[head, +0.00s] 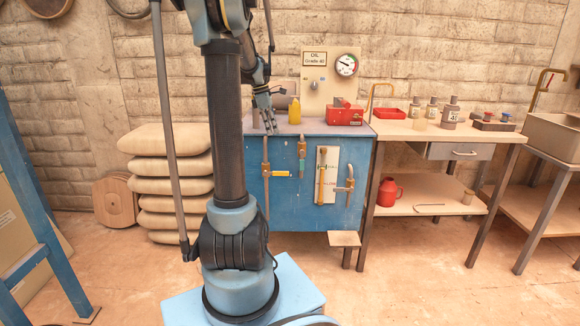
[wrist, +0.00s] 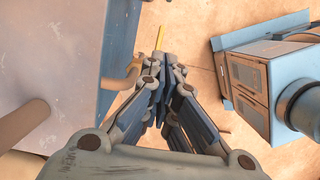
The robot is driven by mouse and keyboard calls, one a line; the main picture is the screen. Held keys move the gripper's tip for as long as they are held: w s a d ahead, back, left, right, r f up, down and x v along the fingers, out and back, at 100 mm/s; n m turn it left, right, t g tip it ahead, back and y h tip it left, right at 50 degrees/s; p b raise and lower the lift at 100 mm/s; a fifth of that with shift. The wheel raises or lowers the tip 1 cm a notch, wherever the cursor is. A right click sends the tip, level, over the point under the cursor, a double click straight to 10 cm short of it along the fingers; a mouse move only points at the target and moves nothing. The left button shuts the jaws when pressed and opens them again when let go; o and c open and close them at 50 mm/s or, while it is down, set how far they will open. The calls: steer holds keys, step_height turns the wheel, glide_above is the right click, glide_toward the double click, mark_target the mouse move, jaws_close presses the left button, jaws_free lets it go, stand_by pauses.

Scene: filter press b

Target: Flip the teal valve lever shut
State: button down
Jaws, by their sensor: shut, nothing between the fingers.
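The teal valve lever (head: 302,169) hangs down along a short brass pipe on the front of the blue tank (head: 284,212) in the head view. My gripper (head: 269,124) is at the tank's top front edge, up and left of the teal lever, and apart from it. In the wrist view my gripper (wrist: 160,84) is shut and empty, its fingers drawn together. The teal lever cannot be made out in the wrist view.
A yellow lever (head: 279,173) sticks out sideways left of the teal one; a grey-handled valve (head: 349,187) is to the right. Stacked sacks (head: 170,170) lie left.

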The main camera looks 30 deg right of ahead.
mark_target(302, 162)
steer(key=x, duration=1.6)
steer(key=shift+f, duration=0.15)
steer(key=shift+s+d+f, duration=0.1)
steer(key=shift+s+d, duration=0.6)
steer(key=shift+d, duration=0.3)
steer(key=shift+s+d, duration=0.4)
steer(key=shift+d, duration=0.4)
